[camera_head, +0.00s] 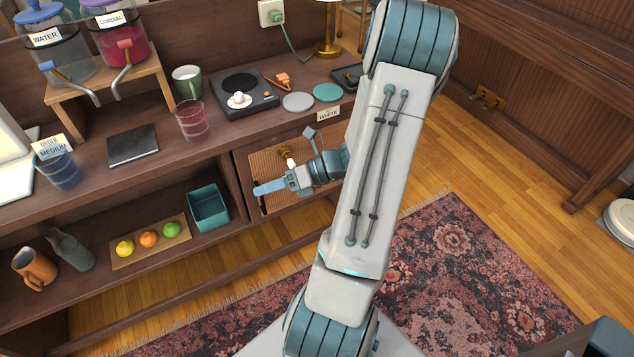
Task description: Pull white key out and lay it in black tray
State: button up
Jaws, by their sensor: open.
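A small white piece (291,163), which looks like the white key, shows at the cane-panelled cabinet door (268,168), just below a brass knob or lock (285,152). Whether it sits in the lock is too small to tell. My gripper (282,174) is in front of the door, beside and slightly below the white piece. It is open, with a blue finger pointing left, and I see nothing held in it. The black tray (345,77) lies on the cabinet top at the right, partly hidden behind my arm. A card reading WHITE (328,114) stands at the cabinet's front edge.
A red glass (192,121) and green mug (187,81) stand left. A teal bin (208,208) is on the lower shelf. A brass lamp (328,45) stands behind.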

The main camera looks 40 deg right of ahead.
aim_at(291, 164)
jog(key=s+d+f+m+t+h+b, duration=0.1)
jog(key=d+f+m+t+h, duration=0.3)
jog(key=d+m, duration=0.35)
jog(key=d+f+m+t+h+b, duration=0.2)
jog(key=d+f+m+t, duration=0.2)
jog(key=d+m+t, duration=0.4)
jog(key=shift+m+g, duration=0.25)
jog(key=shift+g, duration=0.55)
jog(key=shift+a+p+x, duration=0.15)
jog(key=shift+p+x, duration=0.05)
jog(key=shift+x, duration=2.1)
jog(key=shift+a+p+x, duration=0.15)
jog(key=shift+x, duration=2.15)
jog(key=shift+s+r, duration=0.1)
jog(key=shift+r, duration=0.1)
